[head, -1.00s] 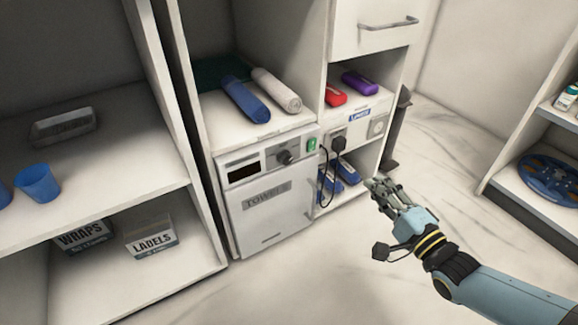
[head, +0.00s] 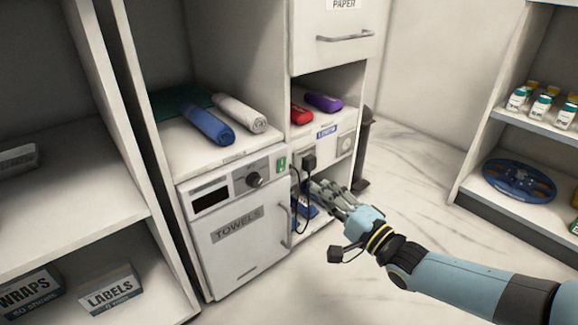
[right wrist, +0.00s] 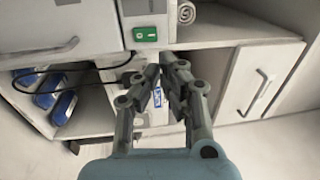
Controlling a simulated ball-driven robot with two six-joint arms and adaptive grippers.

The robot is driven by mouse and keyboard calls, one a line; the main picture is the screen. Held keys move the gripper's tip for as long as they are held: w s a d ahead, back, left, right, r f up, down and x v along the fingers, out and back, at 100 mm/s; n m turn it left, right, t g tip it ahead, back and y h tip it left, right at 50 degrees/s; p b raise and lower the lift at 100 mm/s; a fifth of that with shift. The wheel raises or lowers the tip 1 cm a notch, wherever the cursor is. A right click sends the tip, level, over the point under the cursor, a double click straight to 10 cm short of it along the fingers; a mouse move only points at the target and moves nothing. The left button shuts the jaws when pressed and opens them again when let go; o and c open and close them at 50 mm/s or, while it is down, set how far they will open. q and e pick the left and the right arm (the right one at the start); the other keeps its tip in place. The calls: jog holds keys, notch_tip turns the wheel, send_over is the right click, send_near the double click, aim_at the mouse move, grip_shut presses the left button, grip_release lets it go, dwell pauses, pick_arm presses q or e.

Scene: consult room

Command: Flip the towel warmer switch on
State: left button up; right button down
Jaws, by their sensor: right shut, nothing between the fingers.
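The towel warmer (head: 235,228) is a white box with a TOWELS label, low in the cabinet in the head view. Its panel has a dark display, a black knob (head: 254,180) and a small green switch (head: 281,164) at the right end. The green switch also shows in the right wrist view (right wrist: 145,34), above and left of the fingertips; whether it is on or off, I cannot tell. My right gripper (head: 318,188) is shut and empty, right of and below the switch, apart from it. In the right wrist view, its fingers (right wrist: 160,75) point toward the cabinet front. My left gripper is out of view.
A black plug (head: 308,158) with a hanging cable is beside the switch. The warmer's door handle (head: 286,228) sticks out below. Blue packs (head: 304,208) lie in the low compartment behind my right gripper. Towel rolls (head: 208,124) lie above the warmer. The floor at right is open.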

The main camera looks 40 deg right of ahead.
jog(key=b, duration=0.2)
send_near(279, 156)
jog(key=w+b, duration=0.1)
jog(key=w, duration=0.3)
jog(key=shift+w+a+r, duration=0.1)
jog(key=shift+w+r, duration=0.1)
jog(key=shift+w, duration=0.05)
jog(key=shift+w+r+b, duration=0.2)
jog(key=shift+w+b, duration=0.1)
jog(key=shift+w, duration=0.55)
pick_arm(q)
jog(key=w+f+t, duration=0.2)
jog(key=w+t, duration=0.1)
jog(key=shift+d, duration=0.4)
